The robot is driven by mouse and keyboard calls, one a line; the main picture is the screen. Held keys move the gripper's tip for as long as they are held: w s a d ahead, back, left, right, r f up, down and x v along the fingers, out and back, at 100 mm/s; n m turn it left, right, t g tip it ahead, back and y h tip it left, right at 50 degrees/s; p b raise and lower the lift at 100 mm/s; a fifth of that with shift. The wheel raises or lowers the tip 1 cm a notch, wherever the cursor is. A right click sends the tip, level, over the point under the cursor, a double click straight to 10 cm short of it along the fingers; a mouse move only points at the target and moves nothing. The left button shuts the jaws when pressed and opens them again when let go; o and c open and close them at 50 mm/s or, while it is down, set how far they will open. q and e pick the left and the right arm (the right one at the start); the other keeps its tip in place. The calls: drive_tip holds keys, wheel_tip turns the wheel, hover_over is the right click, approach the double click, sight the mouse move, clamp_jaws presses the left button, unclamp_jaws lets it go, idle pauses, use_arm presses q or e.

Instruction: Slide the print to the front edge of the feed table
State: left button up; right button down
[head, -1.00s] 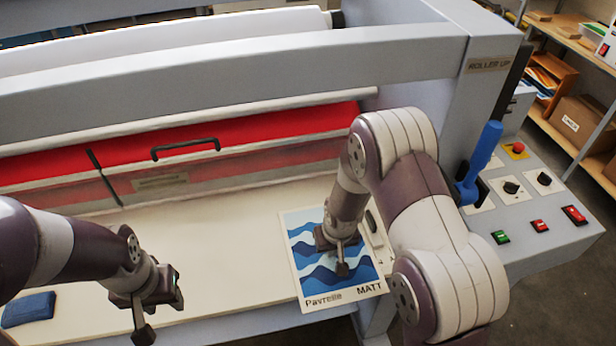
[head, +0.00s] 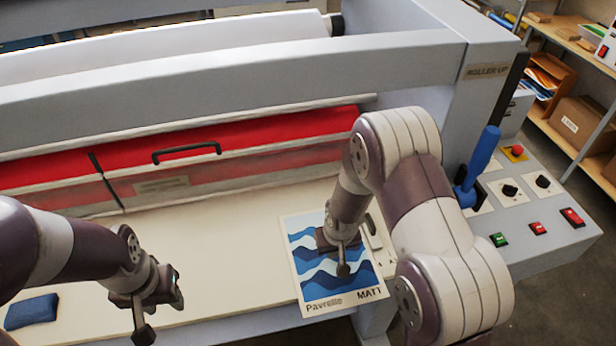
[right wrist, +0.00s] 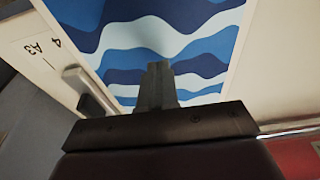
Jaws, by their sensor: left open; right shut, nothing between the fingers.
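The print (head: 306,262), a sheet with blue and white waves and the words "Pavrelle" and "MATT", lies at the right end of the cream feed table (head: 225,245). Its lower strip reaches over the table's front edge in the head view. My right gripper (head: 343,270) is shut and empty, its fingertips down at the print's wave picture. In the right wrist view the shut fingers (right wrist: 158,85) point onto the waves of the print (right wrist: 205,45); contact cannot be told for certain. My left gripper (head: 160,315) is open and empty above the table's front left part.
A side guide (right wrist: 90,90) with an A3 mark lies beside the print. A blue cloth-like pad (head: 31,311) lies at the table's left. The red guard (head: 250,135) with a black handle stands behind. A blue lever (head: 478,165) and control panel (head: 530,215) are at right.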

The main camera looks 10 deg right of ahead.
drive_tip(key=shift+r, duration=0.15)
wheel_tip(320, 180, up, 5)
drive_tip(key=p, duration=0.4)
idle(0.4)
